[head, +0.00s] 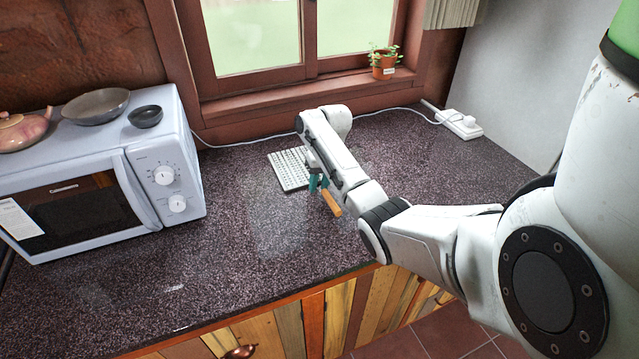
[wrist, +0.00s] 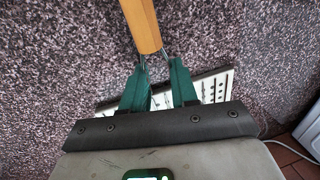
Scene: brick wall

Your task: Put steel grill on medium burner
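The steel grill (head: 288,169) is a pale perforated plate with a wire neck and an orange-brown wooden handle (head: 332,203). It is over the dark countertop, plate towards the window and handle towards the front. My gripper (head: 318,182) is at the neck between plate and handle. In the wrist view its green fingers (wrist: 158,68) stand close against the two neck wires, apparently shut on them. The handle (wrist: 143,25) points away at the top, and the plate (wrist: 214,88) shows partly behind the fingers. Whether the plate touches the counter is unclear. No burner is in view.
A white microwave (head: 98,170) stands at the left with a pan (head: 96,106), a small bowl (head: 145,116) and a teapot (head: 22,130) on top. A white power strip (head: 460,124) and cord lie at the back right. The countertop (head: 240,270) is clear in front.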

